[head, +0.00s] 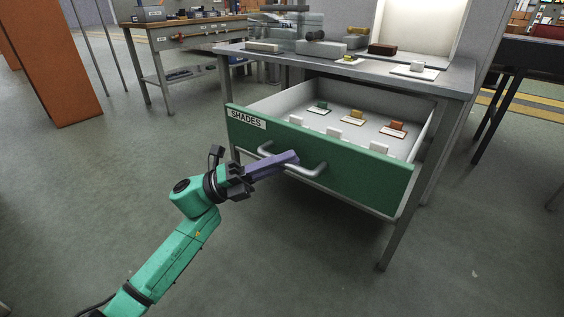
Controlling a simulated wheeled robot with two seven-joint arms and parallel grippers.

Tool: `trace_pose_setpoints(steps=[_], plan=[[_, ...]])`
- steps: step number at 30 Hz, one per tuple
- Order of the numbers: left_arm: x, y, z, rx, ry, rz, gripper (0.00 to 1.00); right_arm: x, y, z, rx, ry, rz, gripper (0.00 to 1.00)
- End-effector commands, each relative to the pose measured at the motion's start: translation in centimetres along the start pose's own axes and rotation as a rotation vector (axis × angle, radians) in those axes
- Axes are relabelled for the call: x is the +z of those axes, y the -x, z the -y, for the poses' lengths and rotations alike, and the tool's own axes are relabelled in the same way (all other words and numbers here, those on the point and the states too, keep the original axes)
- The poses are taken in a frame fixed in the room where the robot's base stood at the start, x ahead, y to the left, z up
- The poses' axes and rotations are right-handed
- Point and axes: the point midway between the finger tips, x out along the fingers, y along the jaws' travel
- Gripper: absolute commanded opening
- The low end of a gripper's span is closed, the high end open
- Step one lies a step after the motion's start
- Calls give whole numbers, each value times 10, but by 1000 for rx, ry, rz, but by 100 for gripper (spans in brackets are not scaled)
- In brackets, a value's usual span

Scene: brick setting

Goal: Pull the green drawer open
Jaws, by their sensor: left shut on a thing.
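The green drawer (372,178) with a "SHADES" label stands pulled out from under a grey workbench, its inside showing. Its grey bar handle (315,172) runs across the front. My left gripper (290,159), with purplish fingers, is shut on the handle near its middle; the fingers hide that part of the bar. My left arm reaches in from the lower left. My right gripper is not in view.
Small green, yellow, orange and whitish blocks on white cards lie inside the drawer. The grey bench top (440,77) above carries several blocks and devices. A bench leg (384,250) stands at the drawer's right. An orange cabinet (52,65) is far left. The floor in front is clear.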

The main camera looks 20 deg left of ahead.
Motion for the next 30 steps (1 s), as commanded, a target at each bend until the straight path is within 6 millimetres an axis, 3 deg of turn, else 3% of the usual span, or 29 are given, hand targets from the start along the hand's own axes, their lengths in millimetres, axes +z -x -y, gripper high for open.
trace_pose_setpoints(steps=[6,7,9,20,23,30], plan=[[0,0,0,1,0,0,0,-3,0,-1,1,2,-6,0],[0,0,0,1,0,0,25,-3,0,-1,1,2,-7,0],[0,0,0,1,0,0,47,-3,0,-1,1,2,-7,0],[0,4,0,1,1,1,47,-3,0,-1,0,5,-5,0],[0,19,-1,4,2,2,47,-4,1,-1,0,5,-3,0],[0,90,-1,6,3,4,47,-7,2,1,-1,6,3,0]])
